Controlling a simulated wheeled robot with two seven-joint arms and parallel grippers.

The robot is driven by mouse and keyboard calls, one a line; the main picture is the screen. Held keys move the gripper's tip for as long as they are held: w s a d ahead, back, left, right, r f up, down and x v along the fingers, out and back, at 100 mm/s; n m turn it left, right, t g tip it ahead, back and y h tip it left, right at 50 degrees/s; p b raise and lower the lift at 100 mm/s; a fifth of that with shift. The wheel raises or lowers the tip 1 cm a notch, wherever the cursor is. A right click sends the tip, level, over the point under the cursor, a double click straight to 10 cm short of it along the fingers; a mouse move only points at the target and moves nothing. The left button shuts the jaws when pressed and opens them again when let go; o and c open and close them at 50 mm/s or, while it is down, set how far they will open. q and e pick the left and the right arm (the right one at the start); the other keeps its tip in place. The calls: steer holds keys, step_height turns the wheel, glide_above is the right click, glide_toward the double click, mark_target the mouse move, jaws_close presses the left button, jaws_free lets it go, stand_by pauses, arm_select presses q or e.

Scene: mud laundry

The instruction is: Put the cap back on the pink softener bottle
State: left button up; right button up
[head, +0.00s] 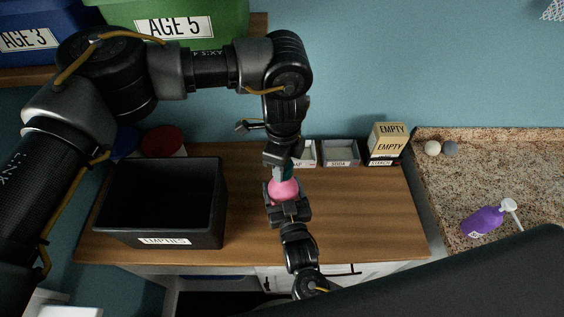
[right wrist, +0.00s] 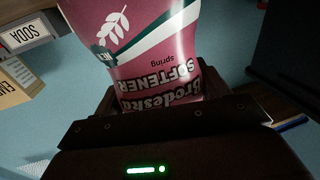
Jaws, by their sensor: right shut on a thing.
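The pink softener bottle (head: 284,188) is in the middle of the head view, over the wooden counter. My right gripper (head: 287,206) reaches up from below and is shut on it. In the right wrist view the bottle (right wrist: 160,45) fills the space between the jaws, its "Brodeska softener" label upside down in the picture. My left gripper (head: 281,168) points down right over the bottle's top. A small teal piece (head: 290,172), perhaps the cap, shows at its fingertips. The fingers hide the bottle's mouth, so I cannot tell whether the teal piece is gripped or touches the bottle.
A black "EMPTIES" bin (head: 208,215) stands left on the counter (head: 365,215). Small grey boxes (head: 341,153) and a starch box (head: 388,140) stand at the back. A purple bottle (head: 484,221) lies on the granite top at right. The counter right of my grippers is clear.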

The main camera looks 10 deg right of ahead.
arm_select(q)
steer(key=shift+f, duration=0.55)
